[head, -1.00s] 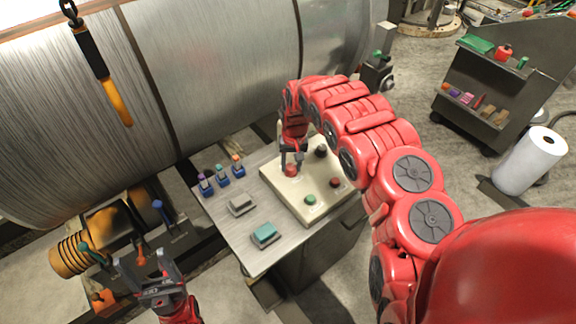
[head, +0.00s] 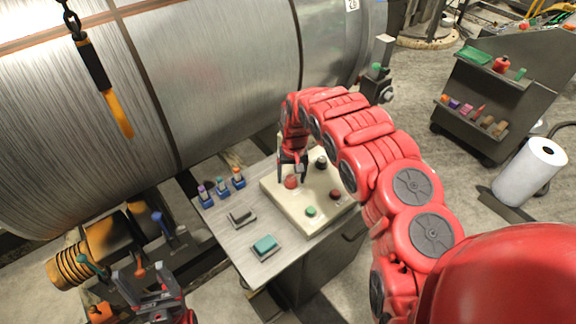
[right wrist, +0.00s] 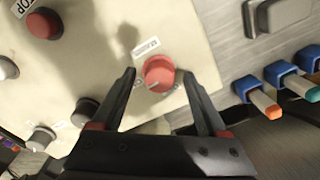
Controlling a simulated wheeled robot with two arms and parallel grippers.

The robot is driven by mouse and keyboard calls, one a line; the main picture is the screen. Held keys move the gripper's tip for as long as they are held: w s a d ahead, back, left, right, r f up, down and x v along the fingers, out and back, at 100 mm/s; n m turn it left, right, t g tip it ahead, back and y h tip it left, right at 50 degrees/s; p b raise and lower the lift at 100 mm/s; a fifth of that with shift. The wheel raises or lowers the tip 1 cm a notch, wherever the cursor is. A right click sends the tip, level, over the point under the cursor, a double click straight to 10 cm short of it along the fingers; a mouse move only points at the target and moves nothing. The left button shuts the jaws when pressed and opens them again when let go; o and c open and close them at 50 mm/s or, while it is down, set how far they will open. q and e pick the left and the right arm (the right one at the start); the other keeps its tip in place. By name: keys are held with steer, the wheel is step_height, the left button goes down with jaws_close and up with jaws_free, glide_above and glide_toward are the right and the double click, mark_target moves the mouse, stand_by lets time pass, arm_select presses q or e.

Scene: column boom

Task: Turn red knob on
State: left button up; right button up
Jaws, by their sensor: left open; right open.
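The red knob (head: 291,181) is on a cream control panel (head: 271,191) on the table. In the right wrist view the round red knob (right wrist: 158,72) has a white pointer line and a small label beside it. My right gripper (head: 291,170) is over the knob, pointing down. In the right wrist view its open fingers (right wrist: 160,77) are on either side of the knob, with gaps visible, so it does not appear gripped. My left gripper (head: 142,278) is open and empty at the lower left, away from the panel.
The panel also has a green button (head: 310,211), a dark red button (head: 335,194) and a black knob (head: 321,162). A teal-topped box (head: 264,246) and a grey-topped box (head: 241,215) are on the table (head: 228,241). A large metal drum (head: 215,75) is behind it.

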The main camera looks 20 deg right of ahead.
mark_target(291, 178)
steer(key=shift+r, duration=0.3)
step_height(291, 178, up, 3)
steer(key=shift+d+r, duration=0.1)
steer(key=shift+r, duration=0.1)
step_height(291, 178, up, 13)
steer(key=p, duration=0.9)
steer(key=shift+s+r, duration=0.15)
steer(key=shift+d, duration=0.1)
